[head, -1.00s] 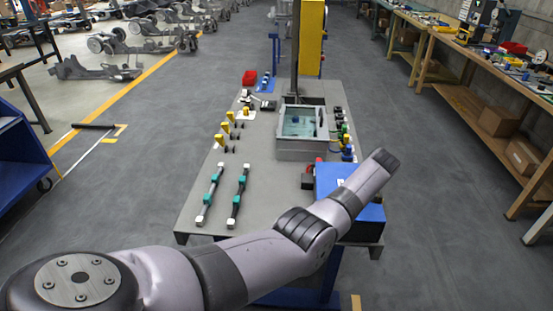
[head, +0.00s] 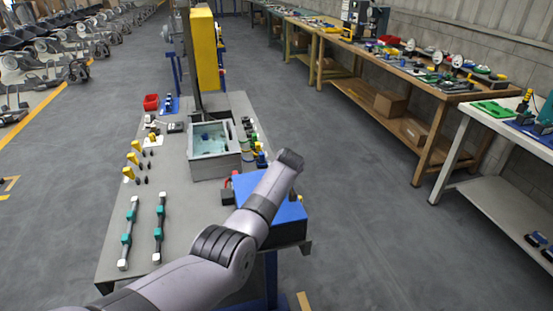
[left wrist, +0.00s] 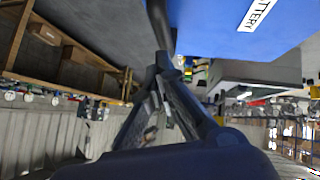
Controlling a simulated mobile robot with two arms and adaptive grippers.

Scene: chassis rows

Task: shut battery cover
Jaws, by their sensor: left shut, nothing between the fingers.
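The blue battery box (head: 284,208) stands at the near right corner of the grey table, partly covered by my left arm. In the left wrist view a blue panel (left wrist: 205,25) with a white label reading "BATTERY" (left wrist: 258,13) fills the top. I cannot tell whether this panel is the cover or how far it stands open. My left gripper (left wrist: 160,35) is shut and empty, its fingers beside the panel's edge; contact is unclear. My right gripper is in neither view.
A yellow post (head: 204,48) stands behind. Grey floor (head: 355,215) is free to the right, before wooden workbenches (head: 440,95).

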